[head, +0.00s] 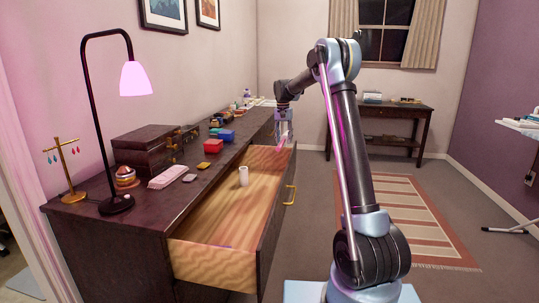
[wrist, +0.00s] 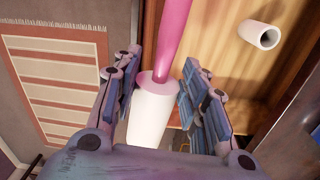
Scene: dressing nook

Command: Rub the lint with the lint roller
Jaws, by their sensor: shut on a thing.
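The lint roller has a pink handle (wrist: 176,38) and a white roller head (wrist: 150,118). My gripper (wrist: 163,90) is shut on it, with a finger on each side near where handle meets roll. In the head view my gripper (head: 284,128) is at the far end of the open drawer, with a bit of pink (head: 282,142) below it. The roller hangs over the drawer's edge in the wrist view. No lint can be made out in either view.
The wooden drawer (head: 215,215) is pulled open and holds a white hollow tube (head: 243,176), also in the wrist view (wrist: 262,37). The dark dresser top (head: 75,215) carries a lamp (head: 117,204), a box (head: 145,150) and several small items. A striped rug (head: 405,215) lies to the right.

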